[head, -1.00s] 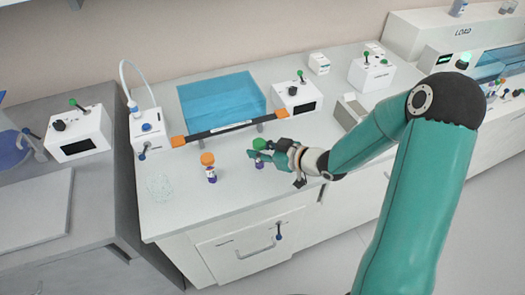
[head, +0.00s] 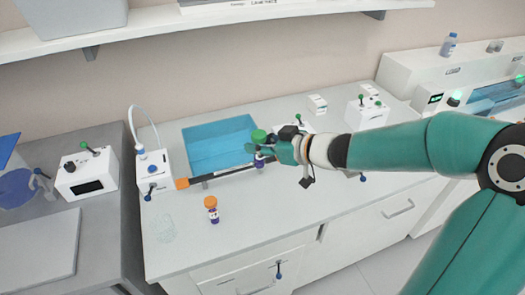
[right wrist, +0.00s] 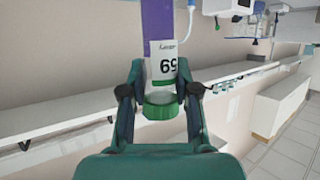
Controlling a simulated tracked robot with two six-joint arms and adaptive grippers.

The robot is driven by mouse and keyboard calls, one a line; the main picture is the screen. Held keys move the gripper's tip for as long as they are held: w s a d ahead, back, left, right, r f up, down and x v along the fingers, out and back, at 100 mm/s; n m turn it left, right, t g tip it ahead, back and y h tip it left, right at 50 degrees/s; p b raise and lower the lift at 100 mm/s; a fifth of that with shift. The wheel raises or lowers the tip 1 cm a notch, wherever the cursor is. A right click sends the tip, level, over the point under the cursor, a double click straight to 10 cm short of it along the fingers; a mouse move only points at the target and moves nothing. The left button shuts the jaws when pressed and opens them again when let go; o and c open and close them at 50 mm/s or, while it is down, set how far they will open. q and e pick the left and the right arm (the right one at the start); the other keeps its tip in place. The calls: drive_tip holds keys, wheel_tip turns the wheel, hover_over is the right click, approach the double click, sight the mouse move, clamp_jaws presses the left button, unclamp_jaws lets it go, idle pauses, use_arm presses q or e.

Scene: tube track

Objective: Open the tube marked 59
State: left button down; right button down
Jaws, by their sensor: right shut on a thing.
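My right gripper (head: 272,152) is shut on a tube with a green cap (head: 258,136) and a purple lower part (head: 259,162). It holds the tube roughly upright, apparently above the counter in front of the blue basin. In the right wrist view the tube's white label (right wrist: 165,62) reads 59 upside down. There the green cap (right wrist: 163,108) is on the tube and the two fingers lie on either side, close to the cap. My left gripper is not in view.
An orange-capped tube (head: 212,208) stands on the white counter (head: 245,225) to the left. The blue basin (head: 215,140) with a dark bar (head: 230,172) lies behind. A white device with a hose (head: 153,168) stands at the counter's left. The front counter is mostly clear.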

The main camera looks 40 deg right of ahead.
drive_tip(key=shift+r, duration=0.1)
drive_tip(key=c, duration=1.4)
unclamp_jaws()
drive_tip(key=shift+c, duration=0.2)
clamp_jaws()
